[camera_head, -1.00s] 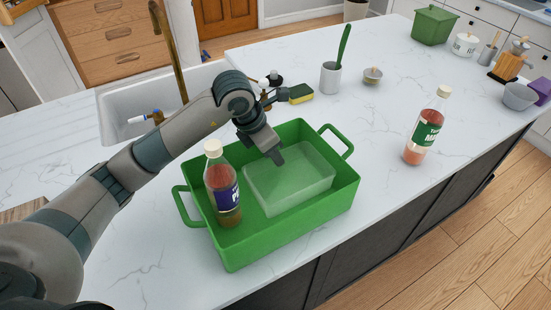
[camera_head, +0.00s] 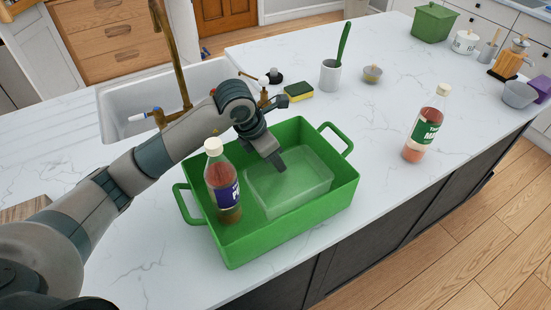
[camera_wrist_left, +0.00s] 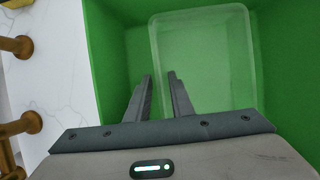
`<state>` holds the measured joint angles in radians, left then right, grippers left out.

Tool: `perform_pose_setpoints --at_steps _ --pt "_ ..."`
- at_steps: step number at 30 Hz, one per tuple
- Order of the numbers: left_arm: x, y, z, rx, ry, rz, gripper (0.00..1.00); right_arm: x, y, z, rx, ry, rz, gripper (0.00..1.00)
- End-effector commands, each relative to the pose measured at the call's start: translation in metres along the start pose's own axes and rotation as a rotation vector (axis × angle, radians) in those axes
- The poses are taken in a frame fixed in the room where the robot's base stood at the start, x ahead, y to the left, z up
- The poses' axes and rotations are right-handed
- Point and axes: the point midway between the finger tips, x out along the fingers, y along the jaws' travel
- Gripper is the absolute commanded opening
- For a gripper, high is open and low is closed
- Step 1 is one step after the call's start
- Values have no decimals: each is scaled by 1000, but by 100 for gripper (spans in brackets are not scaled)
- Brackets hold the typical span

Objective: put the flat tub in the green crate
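The flat tub (camera_head: 292,186) is a pale, see-through rectangular box inside the green crate (camera_head: 291,242), right of the bottle in it. The tub (camera_wrist_left: 205,60) fills the right part there. Whether its bottom touches the crate floor is hidden. My right gripper is not in view.
A bottle with a purple label (camera_head: 222,185) stands in the crate's left end, close to my left arm. Another bottle (camera_head: 426,125) stands on the counter to the right. A sponge (camera_head: 299,91), a grey cup (camera_head: 330,75) and a sink (camera_head: 140,105) lie behind.

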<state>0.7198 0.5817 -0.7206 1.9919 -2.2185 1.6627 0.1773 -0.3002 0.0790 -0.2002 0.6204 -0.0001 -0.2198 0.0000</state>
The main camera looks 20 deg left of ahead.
Motion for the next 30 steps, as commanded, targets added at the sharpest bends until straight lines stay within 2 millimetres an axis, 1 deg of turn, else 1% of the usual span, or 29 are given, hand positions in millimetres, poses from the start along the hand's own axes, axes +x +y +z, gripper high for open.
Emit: perform_pose_setpoints --at_steps 4,8,14,21,24,27,30 --pt "-3 0 1 0 0 0 21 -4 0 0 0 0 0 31" --pt "-12 1 1 1 -2 2 21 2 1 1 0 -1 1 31" --pt "-41 1 1 1 -4 3 21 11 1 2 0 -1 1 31" --pt "-85 1 1 1 -4 4 21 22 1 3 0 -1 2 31" --pt "-100 1 1 2 -2 3 21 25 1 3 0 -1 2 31" --pt "-112 1 1 0 -2 2 21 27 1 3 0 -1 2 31" --pt "-118 1 1 0 0 1 21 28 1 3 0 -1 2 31"
